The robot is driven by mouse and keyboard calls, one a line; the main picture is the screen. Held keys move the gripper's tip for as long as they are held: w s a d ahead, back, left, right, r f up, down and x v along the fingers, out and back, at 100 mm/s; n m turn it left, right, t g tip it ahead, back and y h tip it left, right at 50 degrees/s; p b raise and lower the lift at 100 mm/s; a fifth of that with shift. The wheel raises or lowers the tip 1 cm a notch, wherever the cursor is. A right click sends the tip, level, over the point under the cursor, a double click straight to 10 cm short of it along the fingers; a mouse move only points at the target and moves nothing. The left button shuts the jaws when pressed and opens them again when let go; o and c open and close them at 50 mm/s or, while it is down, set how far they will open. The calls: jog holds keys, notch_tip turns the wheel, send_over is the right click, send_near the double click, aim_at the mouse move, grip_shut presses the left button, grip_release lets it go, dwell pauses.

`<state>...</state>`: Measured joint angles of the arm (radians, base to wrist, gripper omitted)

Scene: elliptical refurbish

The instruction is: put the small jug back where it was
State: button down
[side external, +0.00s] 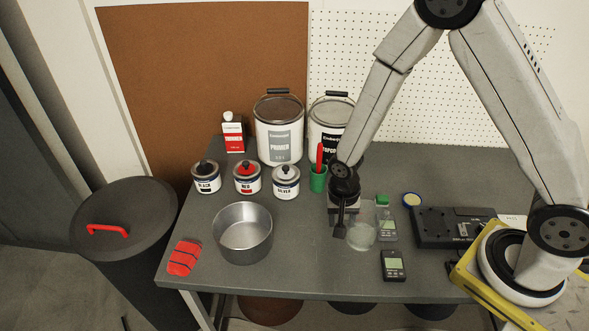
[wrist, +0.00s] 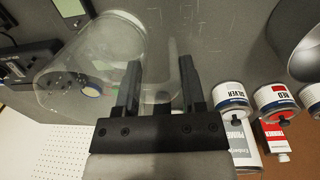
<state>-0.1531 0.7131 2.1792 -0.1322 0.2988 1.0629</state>
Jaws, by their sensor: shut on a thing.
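The small jug (side external: 361,236) is clear and see-through, at the front middle of the table in the side view. My gripper (side external: 340,228) points down at its left side. In the wrist view the jug (wrist: 85,70) lies to the left of the fingers, its body large and transparent. My gripper (wrist: 160,82) is shut on the jug, with the clear handle side between the two black fingers. I cannot tell whether the jug's base touches the table.
A metal pot (side external: 243,234) is to the left. Paint cans (side external: 286,181) and a green cup (side external: 318,179) stand behind. The table's front middle is bare.

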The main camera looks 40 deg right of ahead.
jog(key=shift+w+a+f, duration=0.1)
jog(key=shift+w+f, duration=0.75)
jog(key=shift+f, duration=0.15)
jog(key=shift+w+a+f, duration=0.1)
jog(key=shift+w+f, duration=0.7)
jog(key=shift+f, duration=0.2)
jog(key=shift+w+f, duration=0.15)
jog(key=shift+f, duration=0.8)
jog(key=shift+w+f, duration=0.15)
jog(key=shift+f, duration=0.75)
jog(key=shift+f, duration=0.1)
jog(key=shift+c, duration=0.9)
grip_release()
notch_tip(320, 180, up, 12)
jog(key=shift+w+a, duration=0.2)
jog(key=shift+a, duration=0.05)
